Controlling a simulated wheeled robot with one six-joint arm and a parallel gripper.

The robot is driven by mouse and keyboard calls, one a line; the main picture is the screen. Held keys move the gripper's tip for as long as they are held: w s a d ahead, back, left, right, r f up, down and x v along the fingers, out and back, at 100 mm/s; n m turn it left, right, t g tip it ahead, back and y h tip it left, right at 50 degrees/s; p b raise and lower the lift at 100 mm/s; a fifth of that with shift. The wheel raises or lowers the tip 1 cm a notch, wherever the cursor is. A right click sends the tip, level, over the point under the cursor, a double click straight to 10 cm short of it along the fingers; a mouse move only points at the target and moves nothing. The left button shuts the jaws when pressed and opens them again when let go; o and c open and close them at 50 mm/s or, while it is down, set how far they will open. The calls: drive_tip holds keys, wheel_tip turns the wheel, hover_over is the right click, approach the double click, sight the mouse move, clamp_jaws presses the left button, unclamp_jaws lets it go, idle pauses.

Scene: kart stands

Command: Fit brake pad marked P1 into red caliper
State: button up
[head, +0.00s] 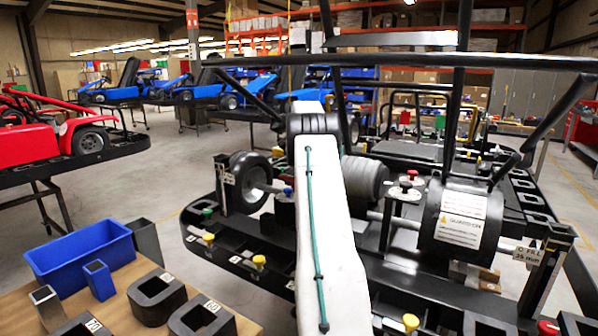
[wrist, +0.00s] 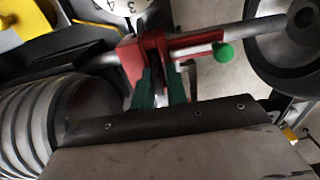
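The red caliper (wrist: 132,62) sits on a silver axle in the wrist view, with a pale strip and a green knob (wrist: 223,53) at its right. My gripper's (wrist: 162,88) two green fingers point into the caliper, close together with a narrow gap. I cannot make out whether a brake pad is between them. No P1 mark is legible. In the head view my white arm hides the gripper and most of the caliper area.
A dark wheel (wrist: 285,40) is right of the caliper and a ribbed grey cylinder (wrist: 28,125) is left. In the head view, the kart's black frame (head: 455,278) surrounds the axle; a blue bin (head: 80,250) and open-topped blocks (head: 157,290) stand on a wooden table at lower left.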

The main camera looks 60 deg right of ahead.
drive_tip(key=shift+s+f, duration=0.35)
drive_tip(key=shift+f, duration=0.4)
drive_tip(key=shift+r, duration=0.2)
wheel_tip(320, 180, up, 13)
drive_tip(key=shift+w+r, duration=0.15)
drive_tip(key=shift+w, duration=0.05)
